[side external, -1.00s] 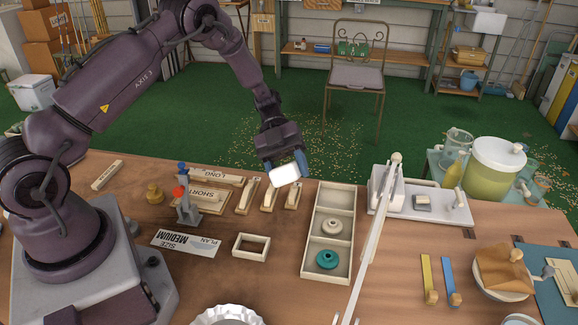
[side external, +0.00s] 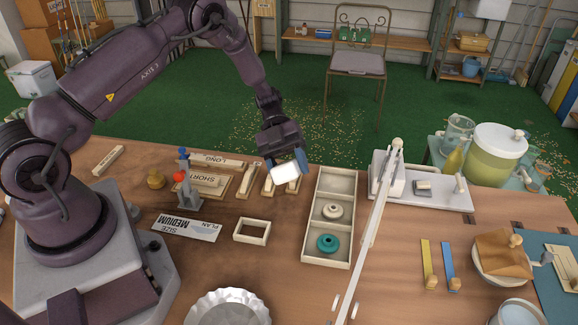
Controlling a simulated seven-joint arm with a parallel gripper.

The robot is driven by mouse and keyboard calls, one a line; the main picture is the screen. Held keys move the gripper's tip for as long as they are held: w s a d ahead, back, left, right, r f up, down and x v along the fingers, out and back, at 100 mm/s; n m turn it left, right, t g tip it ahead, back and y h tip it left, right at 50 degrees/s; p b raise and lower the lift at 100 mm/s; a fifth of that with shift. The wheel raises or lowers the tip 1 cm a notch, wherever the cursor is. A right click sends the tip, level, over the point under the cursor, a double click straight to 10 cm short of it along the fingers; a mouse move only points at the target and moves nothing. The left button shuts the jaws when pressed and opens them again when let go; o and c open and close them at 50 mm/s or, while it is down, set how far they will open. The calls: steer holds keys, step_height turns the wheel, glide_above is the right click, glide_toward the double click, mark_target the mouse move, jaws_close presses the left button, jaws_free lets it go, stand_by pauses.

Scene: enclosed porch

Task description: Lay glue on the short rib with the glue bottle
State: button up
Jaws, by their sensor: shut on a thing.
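My gripper (side external: 286,163), with blue fingertips, is shut on a white, rounded block-like thing (side external: 284,173), which looks like the glue bottle. Its nozzle cannot be made out. It is held above the back of the bench, in front of some small pale wooden pieces and partly hiding them. A wooden piece marked SHORT (side external: 205,181) lies to the left, beside one marked LONG (side external: 219,160). I cannot tell which piece is the short rib, or whether any glue is on it.
A compartment tray (side external: 311,248) with a cream ring and a teal ring stands right of my gripper. A small post with a red knob (side external: 179,177) stands left. A small wooden frame (side external: 252,231) and a plan sheet (side external: 187,228) lie in front. A tall slanted pale bar (side external: 376,215) rises to the right.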

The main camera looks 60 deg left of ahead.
mark_target(293, 160)
steer(key=shift+f, duration=0.15)
stand_by(0.4)
steer(key=shift+f, duration=0.95)
stand_by(1.7)
steer(key=shift+r, duration=3.85)
